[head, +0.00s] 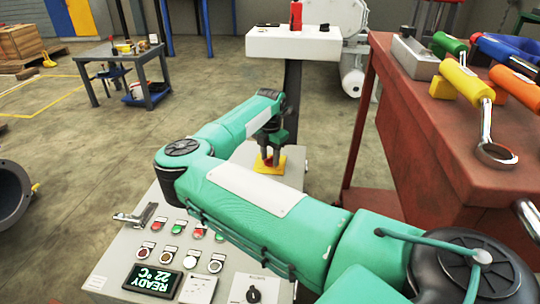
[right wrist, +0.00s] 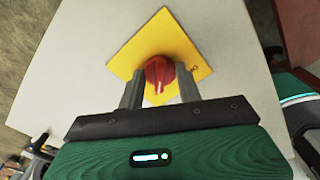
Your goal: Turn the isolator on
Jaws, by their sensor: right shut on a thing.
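The isolator is a red rotary knob (right wrist: 157,88) on a square yellow plate (right wrist: 180,38), fixed to a light grey panel. In the head view the yellow plate (head: 261,167) shows at the far end of the control cabinet, with the knob mostly hidden by my gripper. My right gripper (right wrist: 159,72) has one finger on each side of the red knob and is shut on it; it comes down from above in the head view (head: 269,156). The knob's ridge points roughly along the picture's vertical in the right wrist view. My left gripper is not in view.
The cabinet's near panel (head: 120,250) carries several buttons, a display reading READY 22 °C (head: 153,281) and a black selector (head: 253,295). A red bench (head: 440,150) with tools stands close on the right. A white-topped stand (head: 265,45) is behind. Open floor lies left.

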